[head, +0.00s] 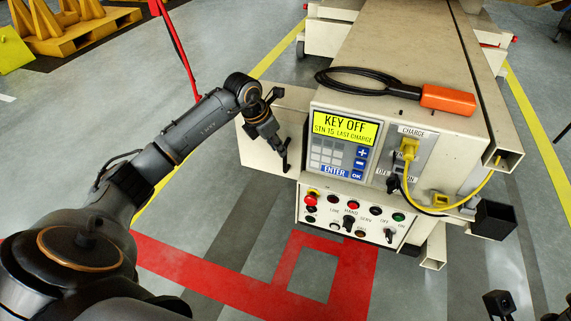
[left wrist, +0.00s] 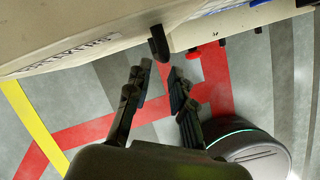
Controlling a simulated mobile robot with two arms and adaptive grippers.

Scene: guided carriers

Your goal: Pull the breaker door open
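The breaker door looks to be the cream front panel (head: 262,148) of a box on the left of the carrier's control face. In the left wrist view, a cream panel (left wrist: 100,35) with partly legible dark lettering fills the upper left. A short black handle or knob (left wrist: 158,45) sticks out at its edge. My left gripper (head: 286,163) is in front of the panel in the head view. Its two fingers (left wrist: 158,75) are apart with nothing between them, just short of the black handle. Only dark parts (head: 497,303), perhaps of my right gripper, show at the bottom right.
The carrier's display panel (head: 342,135) reads KEY OFF. Below it is a switch panel (head: 352,215) with several knobs. A yellow plug (head: 408,148) and cable are at the right. An orange-handled tool (head: 447,100) lies on top. The floor in front is clear.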

